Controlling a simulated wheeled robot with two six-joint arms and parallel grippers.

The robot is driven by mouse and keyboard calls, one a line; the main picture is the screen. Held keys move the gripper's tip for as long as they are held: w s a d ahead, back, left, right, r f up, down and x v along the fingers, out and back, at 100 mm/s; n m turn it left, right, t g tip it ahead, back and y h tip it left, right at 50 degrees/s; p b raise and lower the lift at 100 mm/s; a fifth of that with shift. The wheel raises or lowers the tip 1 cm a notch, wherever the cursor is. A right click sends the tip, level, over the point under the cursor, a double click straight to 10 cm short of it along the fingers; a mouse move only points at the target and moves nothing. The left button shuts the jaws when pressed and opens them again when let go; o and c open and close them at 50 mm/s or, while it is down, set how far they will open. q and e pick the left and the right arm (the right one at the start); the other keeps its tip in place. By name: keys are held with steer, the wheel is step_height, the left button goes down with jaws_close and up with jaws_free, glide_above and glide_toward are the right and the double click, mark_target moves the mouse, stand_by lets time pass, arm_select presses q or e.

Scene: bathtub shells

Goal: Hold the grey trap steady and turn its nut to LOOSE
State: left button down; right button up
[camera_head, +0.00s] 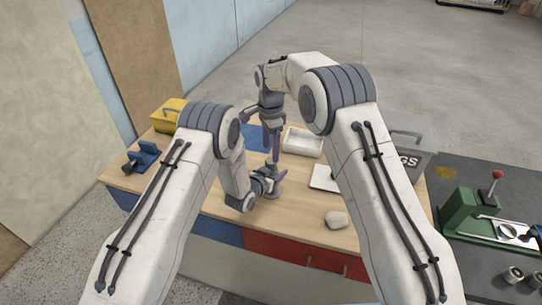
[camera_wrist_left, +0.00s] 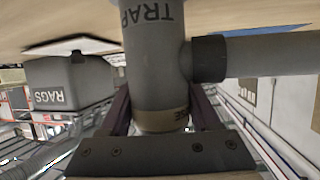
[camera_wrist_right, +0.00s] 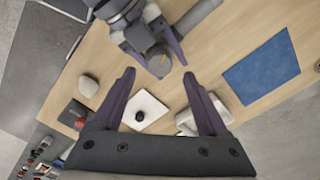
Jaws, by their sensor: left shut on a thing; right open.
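The grey trap (camera_wrist_left: 155,55) stands upright on the bench and bears the word TRAP, upside down in the left wrist view. A side pipe (camera_wrist_left: 270,55) leaves it through a dark collar (camera_wrist_left: 208,58). A brownish band on its body shows the letters SE. My left gripper (camera_head: 270,181) is shut around the trap's body, one finger on each side. In the right wrist view the round grey top (camera_wrist_right: 159,62) of the trap shows a small yellow mark. My right gripper (camera_wrist_right: 160,80) is open and empty, pointing down above the trap.
The wooden bench (camera_head: 300,222) holds a blue mat (camera_head: 256,138), a white tray (camera_head: 302,141), a white pad (camera_head: 322,178) and a pale rounded lump (camera_head: 336,220). A yellow box (camera_head: 169,115) and a blue clamp (camera_head: 142,157) stand left; a grey RAGS bin (camera_head: 408,130) stands right.

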mark_target(271, 160)
step_height(271, 160, up, 8)
steer(key=shift+f, duration=0.15)
stand_by(0.4)
step_height(271, 160, down, 12)
steer(key=n, duration=0.9)
steer(key=shift+d, duration=0.1)
